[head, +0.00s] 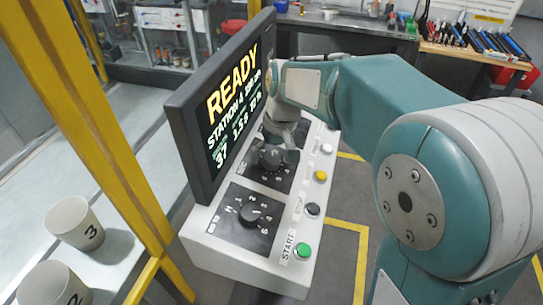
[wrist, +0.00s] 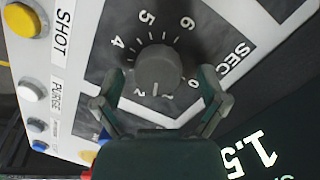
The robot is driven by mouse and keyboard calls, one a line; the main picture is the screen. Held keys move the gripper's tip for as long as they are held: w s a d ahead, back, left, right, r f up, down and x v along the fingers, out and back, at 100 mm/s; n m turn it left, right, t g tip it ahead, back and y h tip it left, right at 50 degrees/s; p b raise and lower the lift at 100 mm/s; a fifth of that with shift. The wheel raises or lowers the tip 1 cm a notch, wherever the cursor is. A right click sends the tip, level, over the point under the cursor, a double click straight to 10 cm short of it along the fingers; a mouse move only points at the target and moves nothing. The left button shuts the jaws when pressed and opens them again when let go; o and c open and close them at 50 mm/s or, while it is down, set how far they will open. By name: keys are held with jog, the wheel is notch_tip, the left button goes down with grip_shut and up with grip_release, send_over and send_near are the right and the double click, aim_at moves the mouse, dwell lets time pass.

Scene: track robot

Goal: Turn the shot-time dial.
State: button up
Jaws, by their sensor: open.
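The shot-time dial (wrist: 157,68) is a dark grey round knob on a black plate marked SEC with numbers around it. Its white pointer line faces the bottom of the wrist view, around 1 to 2. In the head view the dial (head: 270,157) sits on the upper part of the white control box, partly covered by my gripper (head: 284,140). In the wrist view my gripper (wrist: 161,78) is open, one finger on each side of the knob, with visible gaps to it.
A second dial (head: 250,213) sits lower on the box. Coloured buttons run along the box's right side, including a green START button (head: 303,250). A screen (head: 225,105) reading READY and 1.5 stands close left of my gripper. Yellow posts (head: 95,120) and cups (head: 76,223) are farther left.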

notch_tip(320, 180, up, 12)
jog(key=d, duration=0.1)
jog(key=shift+w+d+f, duration=0.15)
jog(key=shift+w+d, duration=0.05)
jog(key=shift+d, duration=0.2)
jog(key=s+d+f+m+t, duration=0.1)
jog(key=s+d+f+t, duration=0.1)
jog(key=s, duration=0.4)
jog(key=s+d+f+m+t+h, duration=0.1)
jog(key=s+d+f+t, duration=0.1)
jog(key=s+d, duration=0.3)
jog(key=s+d+f+t, duration=0.2)
jog(key=s+d, duration=0.2)
jog(key=s, duration=0.4)
jog(key=shift+s+f+m+h, duration=0.25)
jog(key=shift+f+m+h, duration=0.05)
jog(key=shift+m+h, duration=0.1)
